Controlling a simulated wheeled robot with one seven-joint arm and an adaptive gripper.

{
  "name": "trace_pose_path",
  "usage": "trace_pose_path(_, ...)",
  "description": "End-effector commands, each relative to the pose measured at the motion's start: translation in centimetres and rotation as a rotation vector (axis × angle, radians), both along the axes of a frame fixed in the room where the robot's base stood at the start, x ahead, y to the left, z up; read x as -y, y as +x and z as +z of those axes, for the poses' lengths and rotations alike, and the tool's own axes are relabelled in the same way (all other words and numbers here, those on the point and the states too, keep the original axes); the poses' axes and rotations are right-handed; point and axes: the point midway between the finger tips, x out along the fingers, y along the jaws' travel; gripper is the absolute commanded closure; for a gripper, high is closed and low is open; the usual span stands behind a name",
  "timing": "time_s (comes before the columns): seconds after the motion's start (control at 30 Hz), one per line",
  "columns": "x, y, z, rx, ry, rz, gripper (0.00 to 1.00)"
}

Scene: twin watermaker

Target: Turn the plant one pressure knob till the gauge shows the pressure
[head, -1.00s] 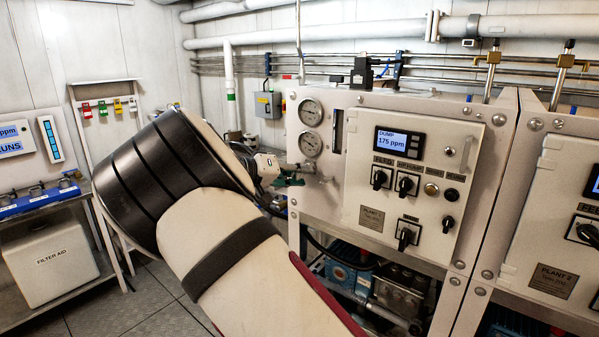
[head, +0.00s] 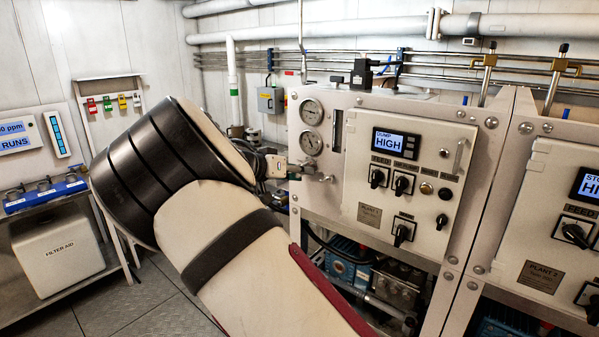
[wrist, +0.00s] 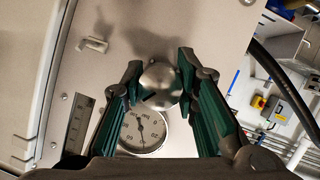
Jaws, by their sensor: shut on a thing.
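The pressure knob (wrist: 160,82) is a round, silvery metal knob on the plant one panel. In the wrist view it sits between the green fingers of my gripper (wrist: 158,85), which is shut on it. A white round gauge (wrist: 148,133) shows just below the knob, upside down and partly cut off by the gripper. Its dark needle is visible, but the reading is too small to tell. In the head view my gripper (head: 282,168) is at the panel's left edge, beside the upper gauge (head: 311,112) and lower gauge (head: 311,144). The knob is not clear there.
Plant two's panel (head: 545,240) stands at the right. A flow tube (wrist: 77,128) and a small handle (wrist: 92,45) show in the wrist view. A dark hose (wrist: 285,75) runs at the right.

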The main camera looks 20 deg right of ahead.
Motion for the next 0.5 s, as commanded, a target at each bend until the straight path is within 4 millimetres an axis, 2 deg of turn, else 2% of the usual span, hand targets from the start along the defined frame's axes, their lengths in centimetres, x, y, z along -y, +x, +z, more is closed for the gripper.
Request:
trace_pose_path(0.2, 0.02, -0.09, -0.26, -0.005, 0.001, -0.002, 1.0)
trace_pose_path(0.23, 0.02, -0.09, -0.27, -0.005, 0.001, -0.002, 0.68)
trace_pose_path(0.3, 0.02, -0.08, -0.26, -0.005, 0.001, -0.002, 0.52)
trace_pose_path(0.5, 0.01, -0.04, -0.13, -0.004, 0.0, -0.001, 0.51)
